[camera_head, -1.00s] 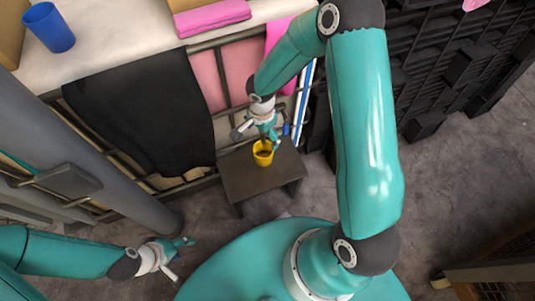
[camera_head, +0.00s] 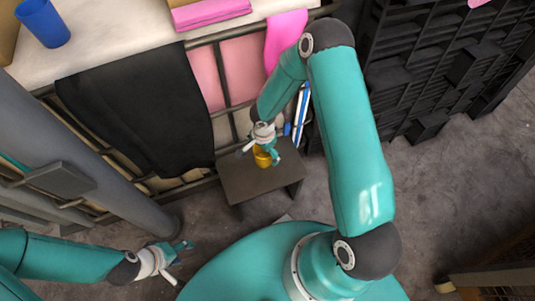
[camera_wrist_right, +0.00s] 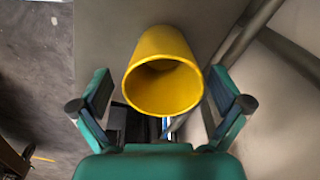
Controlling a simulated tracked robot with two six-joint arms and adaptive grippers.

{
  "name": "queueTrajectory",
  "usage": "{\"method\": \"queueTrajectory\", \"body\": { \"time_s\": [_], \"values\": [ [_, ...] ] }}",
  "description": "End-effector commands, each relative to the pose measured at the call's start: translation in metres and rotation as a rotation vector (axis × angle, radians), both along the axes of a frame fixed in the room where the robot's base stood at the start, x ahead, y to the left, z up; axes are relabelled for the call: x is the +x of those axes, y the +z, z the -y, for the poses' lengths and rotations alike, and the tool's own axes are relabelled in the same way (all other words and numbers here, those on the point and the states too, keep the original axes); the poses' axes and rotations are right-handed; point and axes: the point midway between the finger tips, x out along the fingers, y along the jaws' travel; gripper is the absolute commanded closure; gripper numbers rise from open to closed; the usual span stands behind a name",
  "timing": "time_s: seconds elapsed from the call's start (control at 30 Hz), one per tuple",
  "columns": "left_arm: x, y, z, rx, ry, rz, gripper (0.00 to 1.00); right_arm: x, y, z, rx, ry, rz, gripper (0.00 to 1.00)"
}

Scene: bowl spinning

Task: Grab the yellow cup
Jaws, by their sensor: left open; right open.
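A yellow cup (camera_head: 262,158) stands on a small dark table (camera_head: 250,183) in the head view. In the right wrist view the yellow cup (camera_wrist_right: 163,70) shows its open mouth, between and a little ahead of the two fingers. My right gripper (camera_head: 264,147) is over the cup in the head view and partly hides it. In the right wrist view my right gripper (camera_wrist_right: 163,100) is open, with one finger on each side of the cup and a gap visible on both sides. My left gripper (camera_head: 182,259) is open and empty at the lower left, low over the floor.
A black cloth (camera_head: 140,105) hangs over a rack behind the small table. Black shelving (camera_head: 430,75) stands at the right.

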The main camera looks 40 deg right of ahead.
Motion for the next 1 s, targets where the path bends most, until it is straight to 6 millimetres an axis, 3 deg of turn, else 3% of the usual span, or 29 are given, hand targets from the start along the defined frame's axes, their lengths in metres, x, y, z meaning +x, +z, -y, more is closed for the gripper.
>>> {"method": "queueTrajectory", "body": {
  "time_s": [0.17,0.57,1.0],
  "values": [
    [0.0000,0.0003,0.0000,0.000,0.000,0.000,0.46,0.0000,0.0005,0.0002,0.000,0.000,0.000,0.03],
    [0.0000,0.0003,0.0000,0.000,0.000,0.000,0.46,0.0000,0.0007,0.0003,0.000,0.000,0.000,0.70],
    [0.0000,0.0012,0.0000,0.000,0.000,0.000,0.46,0.0002,0.0038,0.0004,-0.001,0.001,0.000,0.71]
  ]
}}
